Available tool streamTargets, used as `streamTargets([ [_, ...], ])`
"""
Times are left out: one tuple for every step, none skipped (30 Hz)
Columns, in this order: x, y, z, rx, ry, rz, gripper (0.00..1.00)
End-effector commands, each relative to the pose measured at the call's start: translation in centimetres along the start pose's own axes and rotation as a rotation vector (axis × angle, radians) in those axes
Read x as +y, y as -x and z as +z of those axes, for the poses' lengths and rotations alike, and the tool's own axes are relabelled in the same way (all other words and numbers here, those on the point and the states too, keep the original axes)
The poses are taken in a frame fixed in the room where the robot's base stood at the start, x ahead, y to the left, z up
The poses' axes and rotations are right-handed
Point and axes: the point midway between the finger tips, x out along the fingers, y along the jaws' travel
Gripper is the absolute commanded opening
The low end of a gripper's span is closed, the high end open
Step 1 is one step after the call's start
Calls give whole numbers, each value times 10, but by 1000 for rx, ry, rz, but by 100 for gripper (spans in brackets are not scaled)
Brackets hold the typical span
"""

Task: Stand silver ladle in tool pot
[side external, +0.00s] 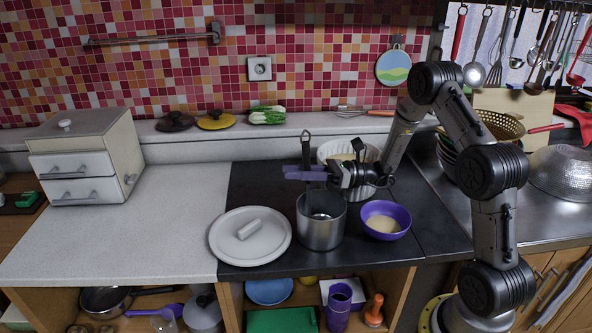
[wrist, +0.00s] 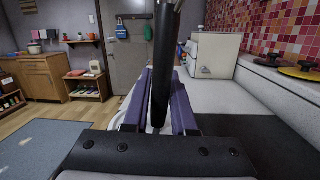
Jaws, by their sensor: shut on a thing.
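A silver ladle with a dark handle is upright in my gripper (side external: 306,173). Its handle top (side external: 305,139) rises above the purple fingers, and the dark handle (wrist: 163,65) also stands between them in the wrist view. My gripper is shut on the handle, above the steel tool pot (side external: 321,230). The ladle's lower part reaches down into the pot's open mouth, and something shiny shows inside. I cannot tell whether the ladle touches the pot's bottom. The pot is hidden in the wrist view.
A white lid (side external: 270,250) lies left of the pot. A purple bowl (side external: 398,220) stands close on its right, and a white ribbed pot (side external: 328,150) stands behind. The pale counter (side external: 160,220) at left is clear; a drawer box (side external: 75,165) stands farther left.

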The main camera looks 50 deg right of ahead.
Motion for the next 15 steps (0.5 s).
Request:
streamTargets([
  [0,0,0,0,0,0,0],
  [0,0,0,0,0,0,0],
  [0,0,0,1,0,0,0],
  [0,0,0,1,0,0,28],
  [0,0,0,1,0,0,34],
  [0,0,0,1,0,0,41],
  [0,0,0,1,0,0,46],
  [0,0,0,1,0,0,52],
  [0,0,0,1,0,0,59],
  [0,0,0,1,0,0,60],
  [0,0,0,1,0,0,60],
  [0,0,0,1,0,0,60],
  [0,0,0,1,0,0,60],
  [0,0,0,1,0,0,60],
  [0,0,0,1,0,0,60],
])
